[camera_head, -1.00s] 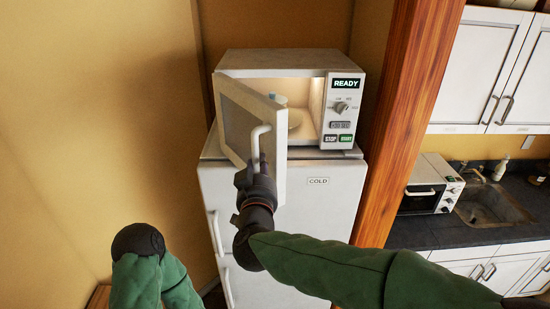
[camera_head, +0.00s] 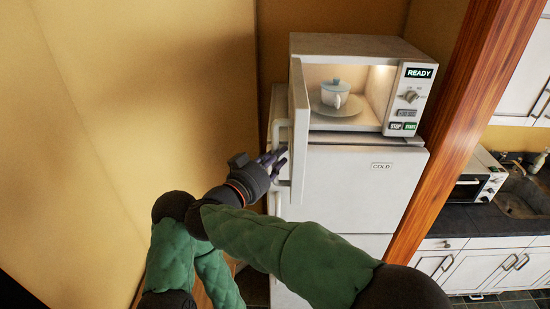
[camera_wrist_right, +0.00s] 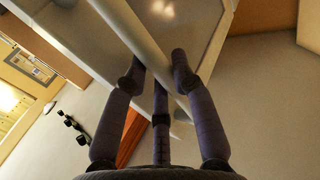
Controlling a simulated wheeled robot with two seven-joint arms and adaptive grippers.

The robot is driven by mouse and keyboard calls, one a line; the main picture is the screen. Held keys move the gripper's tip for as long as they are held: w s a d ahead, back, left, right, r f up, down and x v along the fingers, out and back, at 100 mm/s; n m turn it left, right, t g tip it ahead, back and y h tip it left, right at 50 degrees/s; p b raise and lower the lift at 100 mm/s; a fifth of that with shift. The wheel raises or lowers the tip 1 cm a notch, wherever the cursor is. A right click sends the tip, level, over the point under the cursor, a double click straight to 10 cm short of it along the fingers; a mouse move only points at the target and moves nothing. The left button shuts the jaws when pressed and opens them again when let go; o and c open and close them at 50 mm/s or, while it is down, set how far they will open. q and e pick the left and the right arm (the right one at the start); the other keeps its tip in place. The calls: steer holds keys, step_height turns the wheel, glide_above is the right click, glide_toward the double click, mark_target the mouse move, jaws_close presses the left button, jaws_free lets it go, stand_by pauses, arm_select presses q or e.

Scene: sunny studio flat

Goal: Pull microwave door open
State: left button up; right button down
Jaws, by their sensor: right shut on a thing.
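The white microwave (camera_head: 360,47) stands on top of the fridge with its lit inside showing. Its door (camera_head: 299,125) is swung wide open to the left and seen nearly edge-on. The door's handle (camera_head: 276,132) is on the door's left face. My right gripper (camera_head: 276,163) is shut on the handle near its lower end. In the right wrist view, the handle (camera_wrist_right: 137,38) runs diagonally between the fingers of my right gripper (camera_wrist_right: 160,72). My left gripper is not in view; only parts of my left arm show low in the head view.
A lidded white cup (camera_head: 335,94) sits on a plate (camera_head: 351,108) inside the microwave. The fridge (camera_head: 345,190) is below. A tan wall (camera_head: 150,90) is on the left, and a wooden post (camera_head: 465,130) on the right. A toaster oven (camera_head: 480,178) and sink (camera_head: 520,197) are farther right.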

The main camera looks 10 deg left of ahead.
steer(key=shift+d+r, duration=0.1)
steer(key=shift+r, duration=0.15)
steer(key=c, duration=1)
jaws_free()
steer(key=shift+w, duration=0.1)
steer(key=shift+c, duration=0.2)
steer(key=shift+o, duration=0.2)
steer(key=shift+w+f, duration=0.1)
steer(key=shift+f, duration=0.05)
